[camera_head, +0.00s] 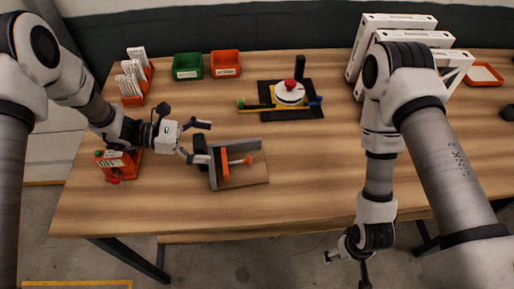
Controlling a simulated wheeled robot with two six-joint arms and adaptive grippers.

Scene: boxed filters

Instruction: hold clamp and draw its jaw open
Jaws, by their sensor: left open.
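The clamp lies near the middle front of the table. It has a grey base plate (250,179), an upright orange jaw (225,166), and a pale screw with an orange end pointing right. A black block (201,147) stands at its left end. My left gripper (205,141) comes in from the left with its fingers spread, at the clamp's left end near the black block. I cannot tell whether a finger touches it. My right gripper (347,270) hangs in front of the table's front edge, away from the clamp; its finger opening is unclear.
A black fixture (309,101) with a white round part and red knob stands behind the clamp. Green (187,66) and red bins (225,64) and orange racks (132,99) are at the back left. White framed filters (397,22) stand back right. The table right of the clamp is clear.

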